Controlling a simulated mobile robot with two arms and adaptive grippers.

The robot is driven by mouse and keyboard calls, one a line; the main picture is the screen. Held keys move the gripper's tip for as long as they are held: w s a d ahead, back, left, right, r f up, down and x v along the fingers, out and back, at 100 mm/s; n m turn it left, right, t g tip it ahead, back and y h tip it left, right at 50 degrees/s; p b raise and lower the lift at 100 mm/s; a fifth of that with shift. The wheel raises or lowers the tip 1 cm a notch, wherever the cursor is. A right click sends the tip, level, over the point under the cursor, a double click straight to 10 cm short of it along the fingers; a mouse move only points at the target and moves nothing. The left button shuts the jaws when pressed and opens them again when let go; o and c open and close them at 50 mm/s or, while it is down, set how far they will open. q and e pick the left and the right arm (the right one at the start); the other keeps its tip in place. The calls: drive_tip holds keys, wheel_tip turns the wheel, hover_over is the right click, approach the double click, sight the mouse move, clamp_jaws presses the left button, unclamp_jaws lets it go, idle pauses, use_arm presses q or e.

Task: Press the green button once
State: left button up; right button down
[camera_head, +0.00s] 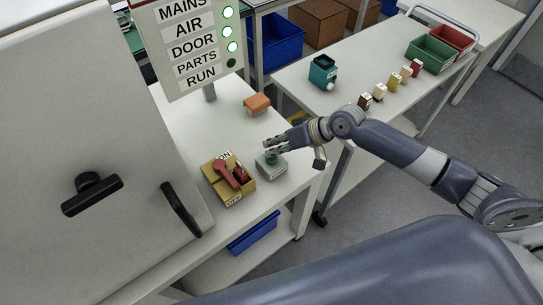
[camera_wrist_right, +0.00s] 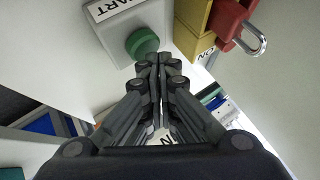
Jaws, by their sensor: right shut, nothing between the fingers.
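The green button (camera_head: 270,157) sits on top of a small grey box (camera_head: 271,168) on the white bench. In the right wrist view the green button (camera_wrist_right: 142,42) sticks out of its box, beside a label ending in "ART". My right gripper (camera_head: 268,146) is shut and empty. In the head view its fingertips appear just above and behind the button. In the wrist view its fingertips (camera_wrist_right: 158,60) lie close to the button's right edge; I cannot tell whether they touch it. My left gripper is not in view.
A yellow switch box (camera_head: 235,192) with a red handle and padlock stands left of the button box. An orange block (camera_head: 257,104) lies behind. The sign panel (camera_head: 190,55) shows several lit green lamps; the lamp by "RUN" is dark. A large grey cabinet (camera_head: 75,130) fills the left.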

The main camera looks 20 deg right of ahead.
drive_tip(key=shift+f, duration=0.55)
idle(0.4)
drive_tip(key=shift+r, duration=0.15)
drive_tip(key=shift+r+p, duration=0.8)
drive_tip(key=shift+r, duration=0.05)
wheel_tip(320, 180, up, 5)
drive_tip(key=p, duration=0.5)
drive_tip(key=shift+r, duration=0.1)
drive_tip(key=shift+s, duration=0.1)
idle(0.4)
